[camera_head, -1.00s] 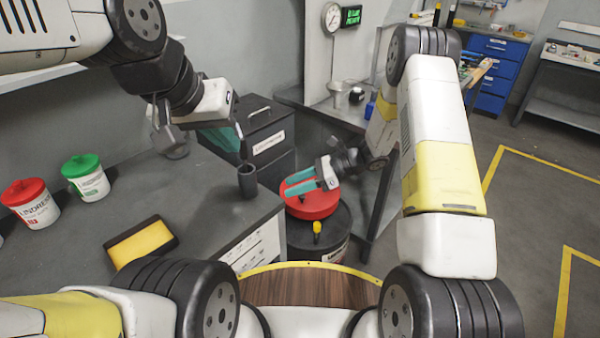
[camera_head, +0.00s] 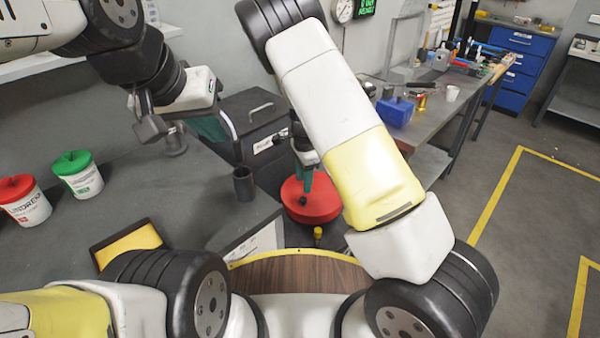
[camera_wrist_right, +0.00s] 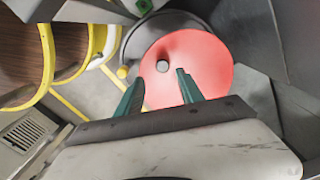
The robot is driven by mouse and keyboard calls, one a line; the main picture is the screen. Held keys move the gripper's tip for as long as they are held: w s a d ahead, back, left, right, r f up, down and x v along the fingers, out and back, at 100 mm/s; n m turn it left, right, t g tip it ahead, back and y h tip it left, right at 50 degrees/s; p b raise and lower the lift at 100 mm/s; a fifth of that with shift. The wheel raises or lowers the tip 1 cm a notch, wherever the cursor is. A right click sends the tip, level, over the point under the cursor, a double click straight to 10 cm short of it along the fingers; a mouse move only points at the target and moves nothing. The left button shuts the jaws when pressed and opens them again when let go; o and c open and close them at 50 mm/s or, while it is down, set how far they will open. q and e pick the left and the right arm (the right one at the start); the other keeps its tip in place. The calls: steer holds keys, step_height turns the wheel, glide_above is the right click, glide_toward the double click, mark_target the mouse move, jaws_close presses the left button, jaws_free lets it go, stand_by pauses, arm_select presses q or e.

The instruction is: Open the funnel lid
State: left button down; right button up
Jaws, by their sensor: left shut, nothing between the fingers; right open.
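The red round lid (camera_head: 320,207) lies flat on top of the dark drum (camera_head: 298,235), right of the workbench. In the right wrist view the lid (camera_wrist_right: 195,62) has a small grey knob (camera_wrist_right: 162,66) near its middle. My right gripper (camera_head: 304,186) points down at the lid, its teal fingers apart. In the wrist view the fingertips (camera_wrist_right: 158,86) are on either side just short of the knob, with nothing between them. I cannot tell whether they touch the lid. My left gripper (camera_head: 218,130), with teal fingers, is shut and empty above the bench, away from the drum.
A dark bin (camera_head: 262,112) with a handle stands behind the drum. The workbench holds a black cup (camera_head: 243,184), a red-lidded tub (camera_head: 24,202), a green-lidded tub (camera_head: 78,175) and a yellow-and-black block (camera_head: 128,243). A metal table (camera_head: 425,160) is at right; open floor lies beyond.

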mark_target(303, 198)
steer(key=shift+w+f, duration=0.15)
steer(key=shift+w, duration=0.05)
step_height(303, 198, down, 7)
steer(key=shift+f, duration=0.2)
jaws_close()
stand_by(1.5)
